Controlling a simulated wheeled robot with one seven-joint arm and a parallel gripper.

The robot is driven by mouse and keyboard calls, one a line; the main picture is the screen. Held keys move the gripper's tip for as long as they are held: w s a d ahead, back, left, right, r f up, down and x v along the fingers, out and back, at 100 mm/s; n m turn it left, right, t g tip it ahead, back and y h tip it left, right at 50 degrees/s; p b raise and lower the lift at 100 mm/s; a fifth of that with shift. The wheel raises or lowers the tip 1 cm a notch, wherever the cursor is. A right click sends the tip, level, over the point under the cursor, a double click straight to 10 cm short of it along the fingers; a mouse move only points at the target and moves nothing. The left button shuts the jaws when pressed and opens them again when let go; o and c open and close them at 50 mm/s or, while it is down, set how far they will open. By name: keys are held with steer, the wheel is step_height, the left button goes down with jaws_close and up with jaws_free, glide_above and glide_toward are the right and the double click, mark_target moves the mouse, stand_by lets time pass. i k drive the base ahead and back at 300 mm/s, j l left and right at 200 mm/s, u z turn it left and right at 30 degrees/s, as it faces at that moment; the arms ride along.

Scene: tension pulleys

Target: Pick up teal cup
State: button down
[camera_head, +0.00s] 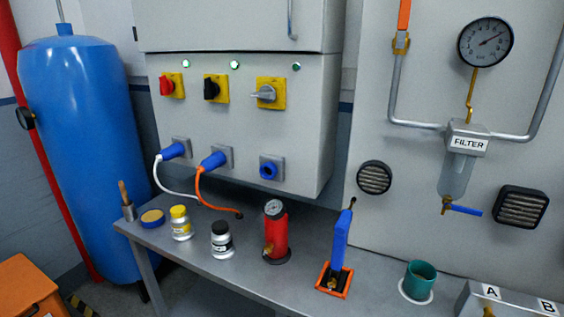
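The teal cup (419,277) stands upright on the grey metal table, toward its right part. Its open mouth faces up. It rests on a white round saucer or disc (405,293), whose rim shows around the cup's base. My gripper and arm do not show in this view.
Left of the cup, a blue lever (341,241) stands in an orange frame. A red cylinder (275,231) and small jars (222,240) stand farther left. A grey box marked A and B (513,303) is close right. The filter's blue valve handle (465,210) hangs above.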

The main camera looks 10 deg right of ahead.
mark_target(421, 276)
steer(key=k+l+u, duration=0.1)
steer(key=u, duration=0.35)
steer(key=k+l+u, duration=0.1)
steer(key=u, duration=0.3)
steer(key=l+z, duration=0.1)
steer(key=z, duration=1.1)
steer(key=i+j+z, duration=0.25)
steer(key=j, duration=0.35)
steer(key=j+z, duration=0.25)
steer(key=j, duration=0.35)
steer(key=j+z, duration=0.25)
steer(key=j, duration=0.4)
steer(key=i, duration=0.05)
